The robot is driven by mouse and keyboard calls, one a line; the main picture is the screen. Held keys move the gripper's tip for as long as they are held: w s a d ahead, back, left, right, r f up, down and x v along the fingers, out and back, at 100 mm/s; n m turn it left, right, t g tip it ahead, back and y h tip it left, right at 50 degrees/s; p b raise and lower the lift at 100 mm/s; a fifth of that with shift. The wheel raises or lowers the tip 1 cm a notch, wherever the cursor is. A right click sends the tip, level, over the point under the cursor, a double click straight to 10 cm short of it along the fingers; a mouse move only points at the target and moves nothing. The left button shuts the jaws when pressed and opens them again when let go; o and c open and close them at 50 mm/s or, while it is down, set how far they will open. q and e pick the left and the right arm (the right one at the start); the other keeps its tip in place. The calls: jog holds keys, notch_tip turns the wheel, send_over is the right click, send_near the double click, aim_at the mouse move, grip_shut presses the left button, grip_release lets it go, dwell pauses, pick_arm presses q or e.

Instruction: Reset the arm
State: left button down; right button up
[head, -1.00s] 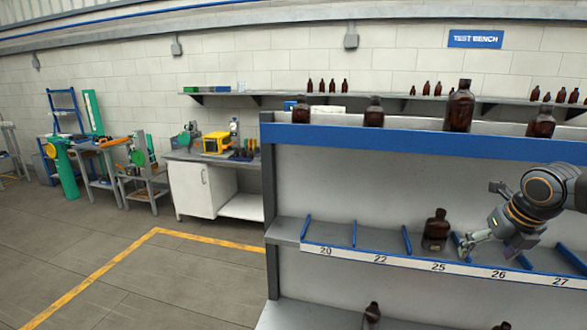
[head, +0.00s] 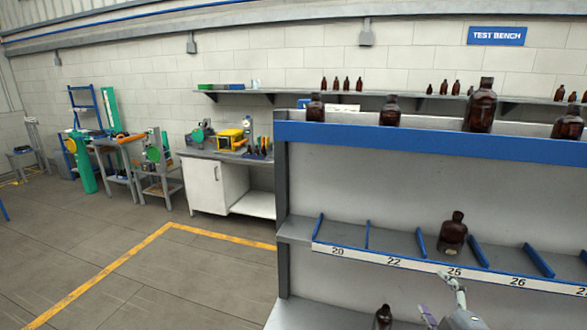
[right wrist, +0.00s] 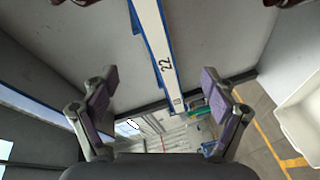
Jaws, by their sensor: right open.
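My right gripper (head: 441,297) is at the lower right of the head view, in front of and below the edge of the numbered shelf. Most of its arm is out of frame. In the right wrist view my right gripper (right wrist: 158,85) has its two fingers wide apart with nothing between them. An amber bottle (head: 453,235) stands upright on the shelf behind label 25, apart from the gripper. My left gripper is not seen.
The rack's shelf (head: 395,240) has blue dividers and a label strip (head: 420,268). Several amber bottles stand along the rack top (head: 350,137). Another bottle (head: 383,319) is on the lower shelf. Floor (head: 190,270) to the left is open, with a white cabinet (head: 207,187) beyond.

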jog(key=s+a+f+m+g+h, duration=0.1)
jog(key=s+f+m+g+h, duration=0.3)
jog(key=s+f+m+g, duration=0.5)
jog(key=s+a+f+m+g+y, duration=0.2)
jog(key=s+a+f, duration=0.2)
jog(key=s, duration=0.3)
jog(key=s+a+f+m+g+y, duration=0.1)
jog(key=s+a+f+m+g, duration=0.1)
jog(key=s+a+f, duration=0.4)
jog(key=s+d+f+b, duration=0.1)
jog(key=f+b, duration=0.1)
jog(key=f, duration=0.8)
jog(key=s+d+f+g+b, duration=0.1)
jog(key=d+f+b, duration=0.1)
jog(key=f, duration=0.8)
jog(key=s+d+f+b, duration=0.1)
jog(key=f+b, duration=0.1)
jog(key=f, duration=0.8)
pick_arm(q)
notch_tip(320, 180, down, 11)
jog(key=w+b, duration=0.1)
jog(key=b, duration=0.4)
pick_arm(e)
jog(key=s+d+f+g, duration=0.1)
jog(key=s+f, duration=1.8)
jog(key=f, duration=0.3)
jog(key=shift+m, duration=0.4)
